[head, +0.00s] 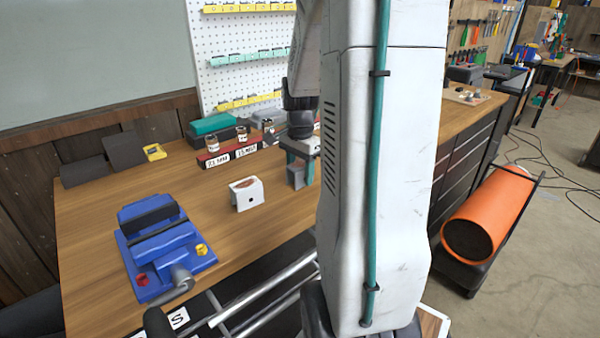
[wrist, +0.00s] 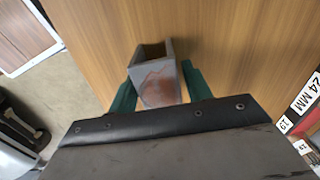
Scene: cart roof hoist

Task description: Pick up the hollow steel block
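The hollow steel block (wrist: 157,82) is a grey, open-ended box with a reddish-brown patch on its near face. In the wrist view it sits between the two green fingers of my gripper (wrist: 158,88). The fingers lie close along its left and right sides; whether both touch it is unclear. In the head view the block (head: 296,178) stands at the wooden bench top, below my gripper (head: 300,158), partly hidden by my arm.
A blue vise (head: 160,245) and a white block-shaped item (head: 246,194) stand left of my gripper on the workbench (head: 85,215). Jars and a red labelled rail (head: 228,157) lie behind. An orange cylinder (head: 487,215) rests on the right.

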